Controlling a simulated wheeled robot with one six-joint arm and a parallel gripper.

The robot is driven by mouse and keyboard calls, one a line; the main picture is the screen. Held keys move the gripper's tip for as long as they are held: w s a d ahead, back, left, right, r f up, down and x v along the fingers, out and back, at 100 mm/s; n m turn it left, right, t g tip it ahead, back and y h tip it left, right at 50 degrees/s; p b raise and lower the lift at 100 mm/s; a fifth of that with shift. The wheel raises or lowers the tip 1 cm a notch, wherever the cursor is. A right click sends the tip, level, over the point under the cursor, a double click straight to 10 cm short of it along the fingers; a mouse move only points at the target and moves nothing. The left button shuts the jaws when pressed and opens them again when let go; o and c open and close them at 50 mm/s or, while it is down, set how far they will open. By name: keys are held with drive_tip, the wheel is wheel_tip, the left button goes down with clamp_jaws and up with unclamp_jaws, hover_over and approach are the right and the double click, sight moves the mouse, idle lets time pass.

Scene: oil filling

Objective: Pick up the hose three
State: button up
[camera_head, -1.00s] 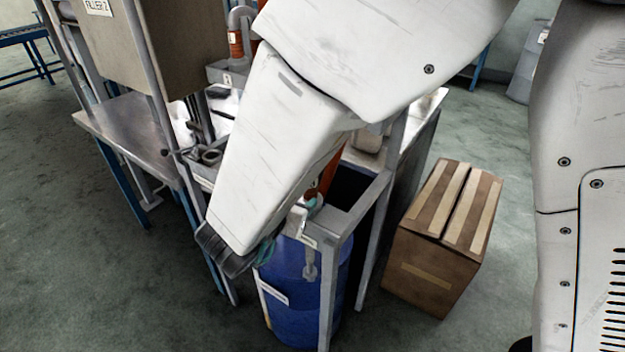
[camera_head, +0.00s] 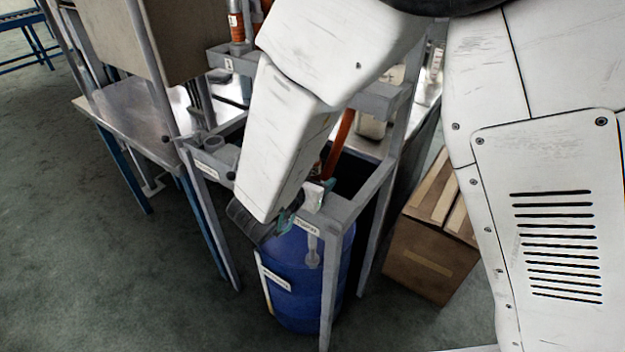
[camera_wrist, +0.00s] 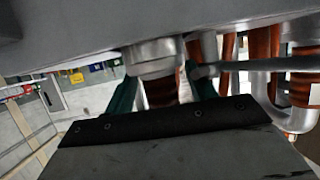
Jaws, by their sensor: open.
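In the wrist view, an orange ribbed hose (camera_wrist: 160,92) with a silver metal collar (camera_wrist: 154,58) stands between the two teal fingers of my open gripper (camera_wrist: 160,86). I cannot tell whether the fingers touch it. No number shows on this hose, so I cannot tell whether it is hose three. In the head view, my gripper (camera_head: 290,222) is at the grey rack's front corner, above the blue drum, partly hidden by my arm. A red-orange hose (camera_head: 341,138) shows behind my arm, inside the rack.
More orange hoses with silver bends (camera_wrist: 298,118) hang close on the right in the wrist view. The grey rack frame (camera_head: 365,195) surrounds the gripper area. A blue drum (camera_head: 305,285) stands below, a cardboard box (camera_head: 425,262) right. A metal table (camera_head: 135,125) is at left.

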clamp_jaws()
